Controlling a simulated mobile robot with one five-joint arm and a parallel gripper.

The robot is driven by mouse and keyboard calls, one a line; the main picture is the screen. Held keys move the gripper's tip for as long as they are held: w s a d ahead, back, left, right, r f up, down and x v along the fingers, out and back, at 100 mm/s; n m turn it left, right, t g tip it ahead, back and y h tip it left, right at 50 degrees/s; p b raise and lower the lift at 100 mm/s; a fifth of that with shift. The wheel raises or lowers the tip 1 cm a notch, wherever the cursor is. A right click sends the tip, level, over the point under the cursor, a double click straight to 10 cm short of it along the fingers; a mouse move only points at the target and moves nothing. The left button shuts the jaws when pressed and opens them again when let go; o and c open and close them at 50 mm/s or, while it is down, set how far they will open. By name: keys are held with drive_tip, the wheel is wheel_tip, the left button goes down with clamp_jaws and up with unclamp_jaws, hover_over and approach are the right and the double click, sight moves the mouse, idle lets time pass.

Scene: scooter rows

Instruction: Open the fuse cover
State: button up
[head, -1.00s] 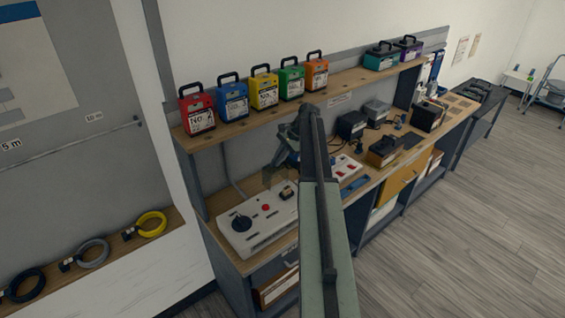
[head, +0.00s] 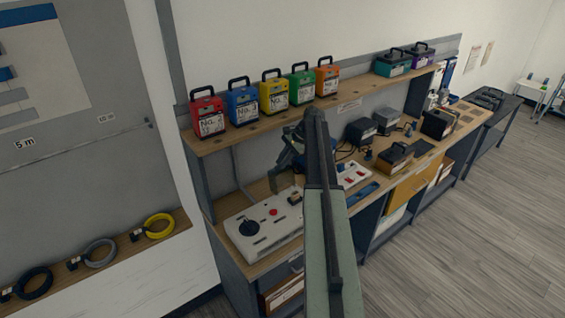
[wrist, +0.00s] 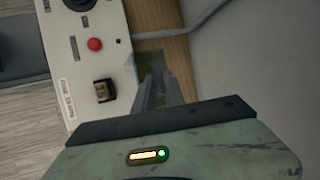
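A white control panel (head: 262,226) lies on the workbench, with a black round knob (head: 249,228), a red button (head: 273,212) and a small tan-and-black part (head: 295,199). The wrist view shows the panel (wrist: 88,70), the red button (wrist: 95,44) and the tan-and-black part (wrist: 103,90). I cannot tell whether that part is the fuse cover. My gripper (wrist: 153,72) points down beside the panel's edge, over the bare wood strip near the wall. Its fingers look close together, with nothing seen between them. My arm hides part of the bench in the head view.
Coloured boxes with handles, such as a red one (head: 207,116), stand on the shelf (head: 240,122) above the panel. A second white panel (head: 354,174) and a black-and-brown box (head: 396,157) are farther right. Cable coils (head: 100,252) lie at left. The floor (head: 470,240) at right is clear.

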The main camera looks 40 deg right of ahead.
drive_tip(key=p+v, duration=0.6)
drive_tip(key=v, duration=0.1)
drive_tip(key=shift+r+p, duration=0.35)
drive_tip(key=shift+p, duration=0.05)
drive_tip(key=shift+s+d, duration=0.1)
drive_tip(key=shift+s, duration=0.1)
